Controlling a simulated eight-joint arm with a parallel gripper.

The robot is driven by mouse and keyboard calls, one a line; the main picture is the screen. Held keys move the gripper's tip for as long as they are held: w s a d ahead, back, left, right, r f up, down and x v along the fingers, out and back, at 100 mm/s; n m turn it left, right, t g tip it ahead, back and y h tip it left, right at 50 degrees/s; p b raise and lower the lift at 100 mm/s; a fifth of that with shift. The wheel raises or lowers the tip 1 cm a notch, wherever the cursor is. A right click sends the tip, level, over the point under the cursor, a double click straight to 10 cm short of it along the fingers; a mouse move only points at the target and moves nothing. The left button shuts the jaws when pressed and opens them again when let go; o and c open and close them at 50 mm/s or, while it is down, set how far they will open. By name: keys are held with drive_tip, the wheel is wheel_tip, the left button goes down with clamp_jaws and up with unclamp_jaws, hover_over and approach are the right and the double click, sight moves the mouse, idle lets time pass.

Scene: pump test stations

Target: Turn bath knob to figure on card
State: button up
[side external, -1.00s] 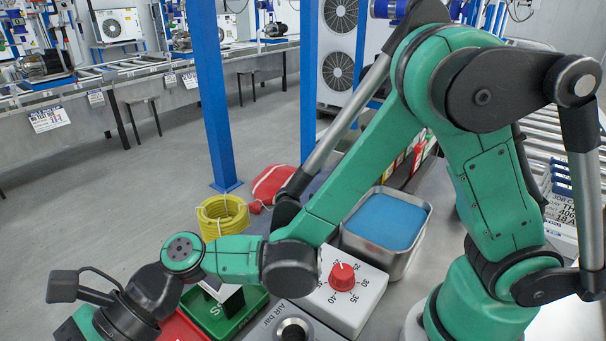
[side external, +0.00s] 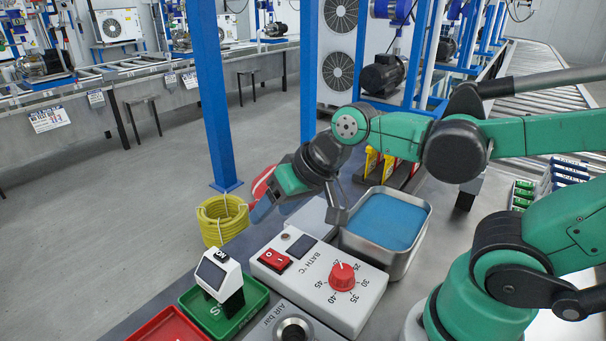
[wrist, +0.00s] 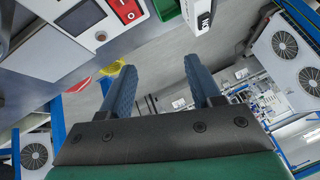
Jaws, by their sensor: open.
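The red bath knob (side external: 342,276) stands on a white control box marked BATH °C (side external: 310,296), with figures printed around it. Its white mark points toward the far side of the dial; I cannot tell exactly which figure. My gripper (side external: 264,206) is open and empty, above and behind the box's far left end, well apart from the knob. In the wrist view its two blue fingers (wrist: 160,78) are spread over the bench edge and floor. Part of the box (wrist: 60,50) shows there, with its screen and red switch, but not the knob. I cannot make out a card's figure.
A metal bath of blue liquid (side external: 385,222) stands behind the box. A small white display stand (side external: 218,280) sits on a green tray (side external: 228,312), left of the box. An AIR bar unit (side external: 292,328) is in front. A yellow hose coil (side external: 222,220) lies beyond the bench.

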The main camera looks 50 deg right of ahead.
drive_tip(key=o, duration=0.3)
drive_tip(key=d+n+h, duration=0.1)
drive_tip(key=s+d+n, duration=0.1)
drive_tip(key=d, duration=0.1)
drive_tip(key=shift+s+d+h, duration=0.15)
drive_tip(key=shift+d+h, duration=0.1)
drive_tip(key=shift+h, duration=0.15)
drive_tip(key=n+g, duration=0.7)
hover_over(344, 270)
wheel_tip(344, 270, down, 4)
drive_tip(key=shift+d+r, duration=0.1)
drive_tip(key=shift+f, duration=2.7)
clamp_jaws()
